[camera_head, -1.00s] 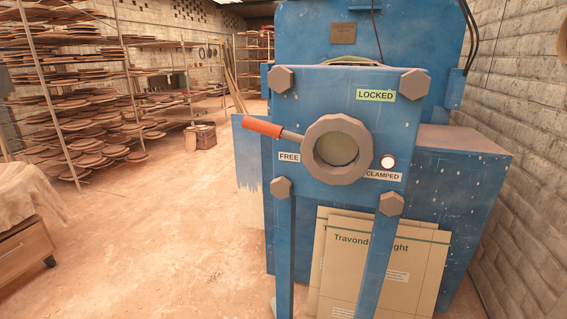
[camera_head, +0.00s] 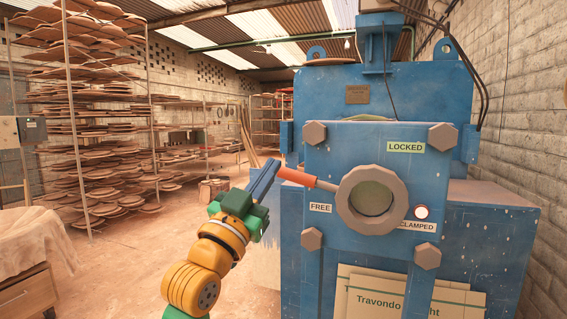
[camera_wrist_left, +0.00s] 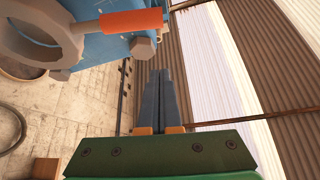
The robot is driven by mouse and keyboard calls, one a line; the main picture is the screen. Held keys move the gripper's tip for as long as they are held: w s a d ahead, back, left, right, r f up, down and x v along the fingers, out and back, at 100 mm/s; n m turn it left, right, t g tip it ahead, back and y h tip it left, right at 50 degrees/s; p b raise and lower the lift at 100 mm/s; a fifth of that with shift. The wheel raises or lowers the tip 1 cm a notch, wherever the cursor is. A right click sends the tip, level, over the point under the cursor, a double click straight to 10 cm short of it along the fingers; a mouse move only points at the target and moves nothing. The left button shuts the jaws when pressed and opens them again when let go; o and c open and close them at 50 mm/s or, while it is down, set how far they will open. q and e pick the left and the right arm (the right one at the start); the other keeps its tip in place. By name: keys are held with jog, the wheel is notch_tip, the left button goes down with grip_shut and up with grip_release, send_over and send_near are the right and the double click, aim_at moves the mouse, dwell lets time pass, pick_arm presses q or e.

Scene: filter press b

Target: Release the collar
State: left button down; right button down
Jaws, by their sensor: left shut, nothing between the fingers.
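The collar (camera_head: 372,200) is a grey faceted ring on the blue press front plate. Its lever ends in an orange-red handle (camera_head: 297,177) that points left and slightly up, nearer the FREE label (camera_head: 320,208) than the LOCKED label (camera_head: 405,147). A CLAMPED label (camera_head: 418,226) sits at lower right. My left gripper (camera_head: 267,172) is shut and empty, just left of the handle's end in the head view. In the left wrist view the closed fingers (camera_wrist_left: 160,77) point up, below and right of the handle (camera_wrist_left: 132,21); I see no contact. My right gripper is not in view.
Big bolts mark the plate's corners. Cardboard sheets (camera_head: 400,291) lean below. Shelving with stacked discs (camera_head: 103,130) stands at left. Open floor lies left of the press.

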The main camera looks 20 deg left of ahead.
aim_at(281, 169)
pick_arm(q)
jog(key=r+p+x, duration=0.1)
jog(key=p+x, duration=0.3)
jog(key=x, duration=0.2)
jog(key=f, duration=0.3)
jog(key=w+f, duration=0.1)
jog(key=shift+w+a+f, duration=0.1)
jog(key=shift+a+f, duration=0.25)
jog(key=shift+d, duration=0.1)
